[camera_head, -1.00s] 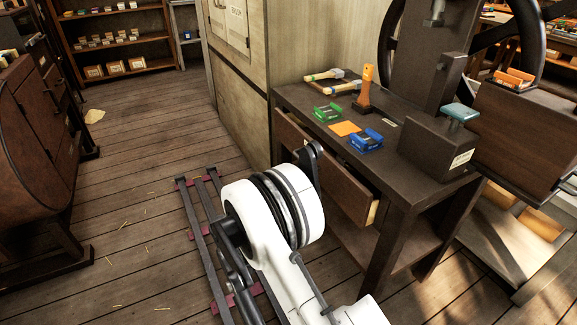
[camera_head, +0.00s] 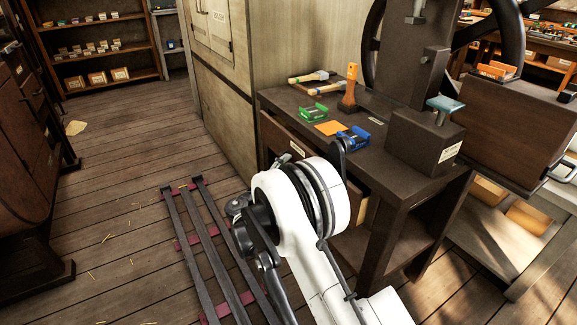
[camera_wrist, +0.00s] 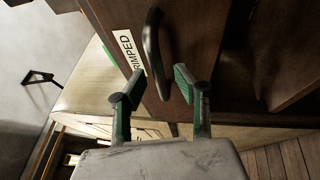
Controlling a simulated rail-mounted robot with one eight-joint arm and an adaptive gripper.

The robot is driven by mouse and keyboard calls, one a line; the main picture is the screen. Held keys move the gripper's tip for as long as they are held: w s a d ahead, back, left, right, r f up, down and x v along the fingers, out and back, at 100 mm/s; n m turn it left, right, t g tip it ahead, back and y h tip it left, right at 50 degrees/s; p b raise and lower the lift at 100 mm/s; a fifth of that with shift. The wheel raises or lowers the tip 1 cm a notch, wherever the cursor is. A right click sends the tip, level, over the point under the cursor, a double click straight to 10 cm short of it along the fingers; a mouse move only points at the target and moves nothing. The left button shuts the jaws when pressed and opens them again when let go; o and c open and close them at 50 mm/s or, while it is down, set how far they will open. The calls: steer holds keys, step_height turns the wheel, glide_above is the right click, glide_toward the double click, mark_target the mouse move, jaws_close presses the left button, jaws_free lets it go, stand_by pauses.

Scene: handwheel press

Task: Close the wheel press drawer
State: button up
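The wheel press drawer (camera_head: 280,133) is under the top of the dark press table (camera_head: 408,187) and is pulled out. My white arm hides its middle in the head view. In the wrist view, the brown drawer front (camera_wrist: 187,35) carries a white label (camera_wrist: 128,52) reading "RIMPED" and a dark curved handle (camera_wrist: 153,55). My gripper (camera_wrist: 157,86) is open, with fingertips apart on either side of the handle's lower end. I cannot tell whether they touch the drawer front. The gripper is mostly hidden behind my arm in the head view.
The tabletop holds a green holder (camera_head: 313,112), a blue holder (camera_head: 353,137), an orange sheet (camera_head: 328,128) and an orange-handled tool (camera_head: 351,88). A pale cabinet (camera_head: 228,90) stands close on the left.

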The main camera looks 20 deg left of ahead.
steer(key=shift+w+d+r, duration=0.1)
steer(key=shift+w+d, duration=0.1)
steer(key=shift+w, duration=0.45)
steer(key=shift+c, duration=0.5)
jaws_close()
